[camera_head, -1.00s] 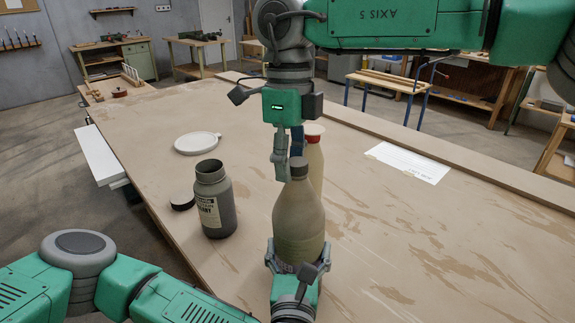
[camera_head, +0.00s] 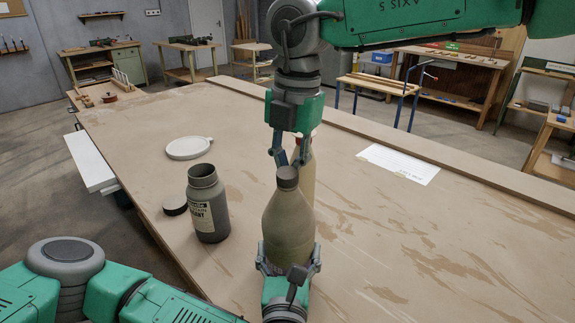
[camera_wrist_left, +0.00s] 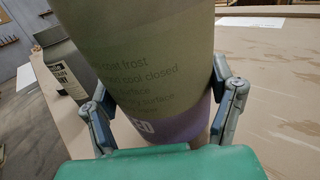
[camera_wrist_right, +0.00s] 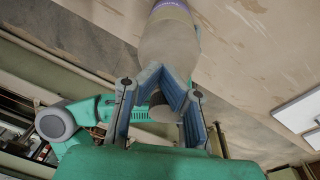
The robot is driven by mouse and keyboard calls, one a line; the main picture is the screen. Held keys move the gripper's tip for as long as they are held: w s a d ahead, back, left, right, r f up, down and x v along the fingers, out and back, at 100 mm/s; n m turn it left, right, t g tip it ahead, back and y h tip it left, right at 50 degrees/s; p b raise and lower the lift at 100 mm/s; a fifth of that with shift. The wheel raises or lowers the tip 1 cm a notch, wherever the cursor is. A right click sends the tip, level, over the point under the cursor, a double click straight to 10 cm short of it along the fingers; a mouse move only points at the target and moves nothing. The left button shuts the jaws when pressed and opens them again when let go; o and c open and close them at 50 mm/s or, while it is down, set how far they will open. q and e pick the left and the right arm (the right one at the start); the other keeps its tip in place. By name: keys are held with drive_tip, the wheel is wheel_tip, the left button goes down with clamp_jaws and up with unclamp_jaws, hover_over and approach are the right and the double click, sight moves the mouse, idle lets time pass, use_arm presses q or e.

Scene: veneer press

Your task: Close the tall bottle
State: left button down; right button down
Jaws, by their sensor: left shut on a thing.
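The tall bottle (camera_head: 287,222) is olive-grey and upright, with a dark grey cap (camera_head: 287,177) on its neck. Whether the cap is tight cannot be told. My left gripper (camera_head: 288,262) is shut around the bottle's lower body; the left wrist view shows the bottle's printed label (camera_wrist_left: 145,75) between the fingers. My right gripper (camera_head: 290,152) points down from above, fingers apart, tips just above or behind the cap. In the right wrist view the cap (camera_wrist_right: 163,108) appears between the spread blue-padded fingers; contact cannot be told.
A dark open-mouthed bottle (camera_head: 208,205) stands left, beside a loose black lid (camera_head: 175,205). A white round lid (camera_head: 188,147) lies behind. A pale bottle (camera_head: 307,177) stands close behind the tall one. A white sheet (camera_head: 398,163) lies right; the tabletop's right side is free.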

drive_tip(key=shift+s+a+f, duration=0.1)
drive_tip(key=shift+s+a, duration=0.1)
idle(0.6)
drive_tip(key=c, duration=1.9)
unclamp_jaws()
drive_tip(key=shift+w+d+r, duration=0.1)
drive_tip(key=shift+r, duration=0.15)
wheel_tip(320, 180, up, 4)
drive_tip(key=shift+w+r, duration=0.1)
drive_tip(key=shift+w, duration=0.05)
drive_tip(key=shift+d, duration=0.1)
drive_tip(key=shift+o, duration=0.6)
